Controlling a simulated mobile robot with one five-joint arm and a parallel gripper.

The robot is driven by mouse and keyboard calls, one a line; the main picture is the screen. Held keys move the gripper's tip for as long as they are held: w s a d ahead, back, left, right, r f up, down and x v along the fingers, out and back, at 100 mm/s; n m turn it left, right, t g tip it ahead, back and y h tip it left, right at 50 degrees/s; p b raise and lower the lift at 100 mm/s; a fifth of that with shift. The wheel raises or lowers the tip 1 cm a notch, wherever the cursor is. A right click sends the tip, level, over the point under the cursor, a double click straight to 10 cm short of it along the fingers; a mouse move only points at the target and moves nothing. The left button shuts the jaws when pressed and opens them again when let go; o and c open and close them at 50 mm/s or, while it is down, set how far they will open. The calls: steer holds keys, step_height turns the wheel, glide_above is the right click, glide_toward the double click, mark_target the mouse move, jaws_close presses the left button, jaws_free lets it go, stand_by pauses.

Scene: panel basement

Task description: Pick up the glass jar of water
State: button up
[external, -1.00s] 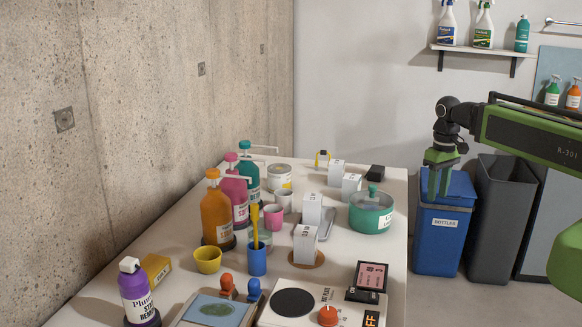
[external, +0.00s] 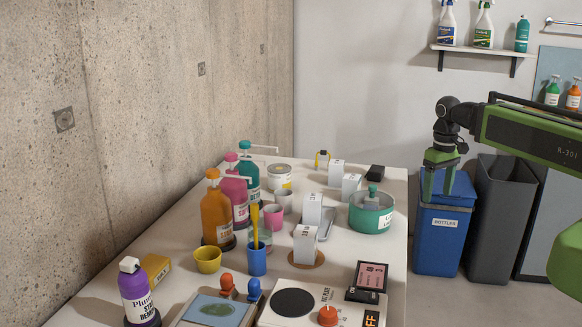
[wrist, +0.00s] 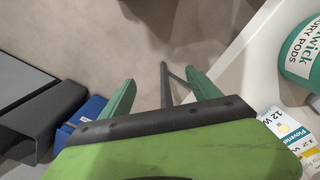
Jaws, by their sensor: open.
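A clear glass jar (external: 266,235) stands on the white table, mostly hidden behind the blue cup (external: 257,262) and a yellow-handled tool (external: 254,225) in it. Whether it holds water I cannot tell. My gripper (external: 438,187) is open and empty, pointing down beyond the table's right edge, in front of the blue bin. It is far to the right of the jar.
A hot plate (external: 293,303) is in front. A blue bin (external: 443,235) stands beside the table.

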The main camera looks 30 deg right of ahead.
steer(key=shift+o, duration=0.3)
steer(key=w+a+r+n+t+y+p, duration=0.15)
steer(key=w+a+r+n+p, duration=0.3)
steer(key=a, duration=0.55)
steer(key=w+a+r+n+t+y+p, duration=0.1)
steer(key=w+a+r+n+y+p, duration=0.3)
steer(key=a, duration=0.5)
steer(key=s+a+r+n+g+y+b, duration=0.1)
steer(key=s+a+r+n, duration=0.15)
steer(key=a, duration=0.55)
steer(key=s+a+r+n+y, duration=0.1)
steer(key=a+n, duration=0.2)
steer(key=a, duration=0.5)
steer(key=s+a+r+n+g+y+b, duration=0.1)
steer(key=s+a+r+n+y, duration=0.15)
steer(key=a, duration=0.55)
steer(key=h+b, duration=0.1)
steer(key=b, duration=0.7)
glide_toward(260, 237)
steer(key=shift+t, duration=0.25)
steer(key=w+f, duration=0.1)
steer(key=w+a+f, duration=0.1)
steer(key=shift+w+a+f, duration=0.1)
steer(key=shift+w+f, duration=0.25)
steer(key=shift+w, duration=0.05)
steer(key=shift+a+f, duration=0.1)
steer(key=shift+a, duration=0.25)
